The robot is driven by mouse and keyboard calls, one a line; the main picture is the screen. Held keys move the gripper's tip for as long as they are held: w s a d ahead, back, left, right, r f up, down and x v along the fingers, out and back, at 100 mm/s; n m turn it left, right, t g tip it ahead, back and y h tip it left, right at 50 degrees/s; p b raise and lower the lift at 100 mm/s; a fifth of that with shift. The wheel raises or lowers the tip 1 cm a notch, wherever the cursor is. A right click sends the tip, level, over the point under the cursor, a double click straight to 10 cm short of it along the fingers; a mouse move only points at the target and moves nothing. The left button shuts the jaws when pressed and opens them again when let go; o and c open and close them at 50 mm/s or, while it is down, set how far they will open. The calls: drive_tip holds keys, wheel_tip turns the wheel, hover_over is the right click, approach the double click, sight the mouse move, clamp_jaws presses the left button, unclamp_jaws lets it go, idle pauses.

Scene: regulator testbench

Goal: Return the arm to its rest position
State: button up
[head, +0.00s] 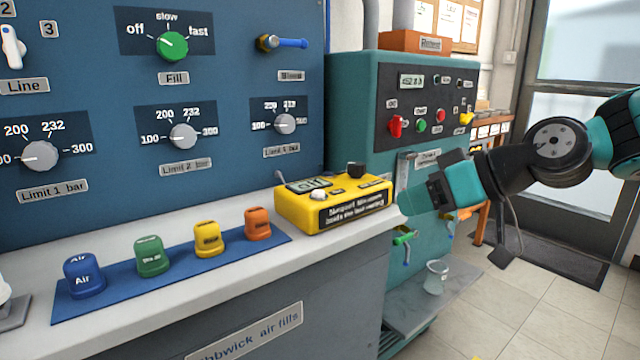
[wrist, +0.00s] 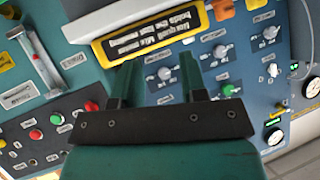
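My arm reaches in from the right edge of the head view, in front of the teal cabinet. My gripper (wrist: 160,66) shows clearly in the wrist view, with its two dark green fingers apart and nothing between them. In the head view my arm's teal end hangs to the right of the yellow meter (head: 335,203), apart from the bench, and its fingers are hard to make out there. The yellow meter also shows beyond the fingertips in the wrist view (wrist: 150,32).
Several coloured caps, such as the blue one (head: 84,276), stand on a blue mat (head: 75,309) on the bench. The teal cabinet (head: 350,110) has knobs and taps. A clear beaker (head: 436,277) stands on a low shelf. Tiled floor (head: 545,312) is open at right, before a door.

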drive_tip(key=s+f+m+g+h, duration=0.1)
drive_tip(key=s+f+g+h, duration=0.25)
drive_tip(key=s, duration=0.75)
drive_tip(key=s+f+g+h, duration=0.2)
drive_tip(key=s+f+g, duration=0.15)
drive_tip(key=s, duration=0.75)
wheel_tip(320, 180, up, 29)
drive_tip(key=p, duration=3)
drive_tip(key=shift+s+a+r, duration=0.15)
drive_tip(key=shift+s+r, duration=0.05)
drive_tip(key=shift+s, duration=0.15)
